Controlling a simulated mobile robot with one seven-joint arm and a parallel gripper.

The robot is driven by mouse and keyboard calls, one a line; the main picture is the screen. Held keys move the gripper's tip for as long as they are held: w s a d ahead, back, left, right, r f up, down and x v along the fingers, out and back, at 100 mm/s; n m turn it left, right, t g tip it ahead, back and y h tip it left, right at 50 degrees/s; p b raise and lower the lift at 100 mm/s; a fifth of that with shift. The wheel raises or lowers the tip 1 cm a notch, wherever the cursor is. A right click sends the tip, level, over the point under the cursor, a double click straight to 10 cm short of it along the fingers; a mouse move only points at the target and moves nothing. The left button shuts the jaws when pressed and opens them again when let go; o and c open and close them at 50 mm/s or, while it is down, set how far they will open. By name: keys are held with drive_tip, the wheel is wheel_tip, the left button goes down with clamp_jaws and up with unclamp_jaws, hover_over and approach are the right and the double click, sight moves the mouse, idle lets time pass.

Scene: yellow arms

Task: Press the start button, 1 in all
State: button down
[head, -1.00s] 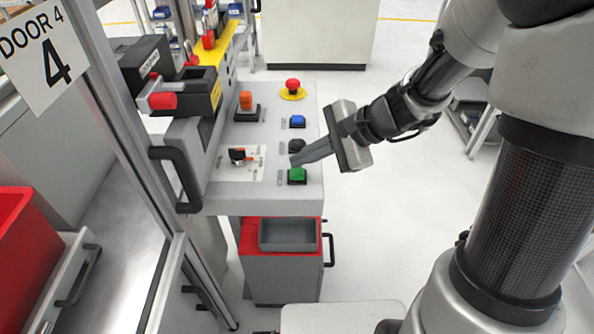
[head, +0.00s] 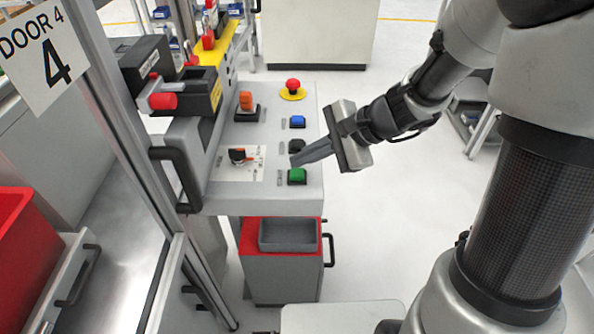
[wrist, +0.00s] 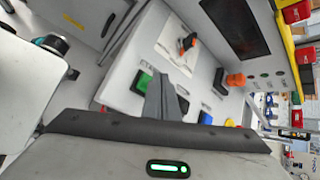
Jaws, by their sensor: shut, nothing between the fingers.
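The green button (head: 297,175) sits in a dark square mount at the near right end of the grey control panel (head: 228,190). In the wrist view, the green button (wrist: 142,82) lies just left of the fingers (wrist: 160,80), which partly cover the black button. I cannot see any contact between fingertips and button.
A blue button (head: 297,122) and a red emergency stop (head: 292,86) stand farther back on the panel. A rotary switch (head: 238,156) and an orange switch (head: 247,102) are to the left. A black handle (head: 175,180) and the door frame border the left side.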

sight(303, 174)
drive_tip(key=shift+f, duration=0.15)
drive_tip(key=shift+f+b, duration=0.3)
drive_tip(key=shift+b, duration=0.25)
drive_tip(key=shift+f+b, duration=0.45)
idle(0.7)
drive_tip(key=shift+r, duration=0.15)
drive_tip(key=shift+r+p, duration=0.65)
drive_tip(key=shift+r, duration=0.1)
drive_tip(key=shift+r+p, duration=1.95)
drive_tip(key=shift+r, duration=0.6)
